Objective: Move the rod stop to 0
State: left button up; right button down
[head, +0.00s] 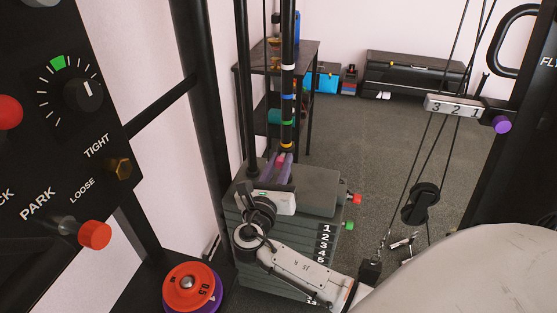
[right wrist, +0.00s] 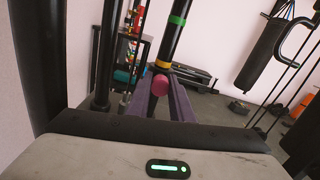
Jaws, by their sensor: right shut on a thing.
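A black upright rod (head: 287,90) with white, blue, green and orange bands stands over the weight stack (head: 290,192). A pink knob (head: 280,161), seemingly the rod stop, sits at the rod below the lowest band. My right gripper (head: 281,158) is shut on this knob, with its purple fingers pointing away from me. In the right wrist view the round pink end of the knob (right wrist: 160,85) shows between the two fingers, just below the rod's yellow band. Any 0 mark is not readable. My left gripper is not in view.
A black panel with dials (head: 82,94) stands close on the left. Cables and a pulley (head: 421,203) hang on the right, below a bar marked 3 2 1 (head: 452,106) with a purple knob (head: 502,124). Orange and purple weight plates (head: 188,282) lie low left.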

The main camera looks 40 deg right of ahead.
jog(key=c, duration=1.6)
grip_release()
jog(key=shift+f, duration=0.35)
jog(key=shift+o, duration=0.2)
jog(key=shift+r, duration=0.1)
jog(key=v, duration=1)
jog(key=shift+s+a, duration=0.15)
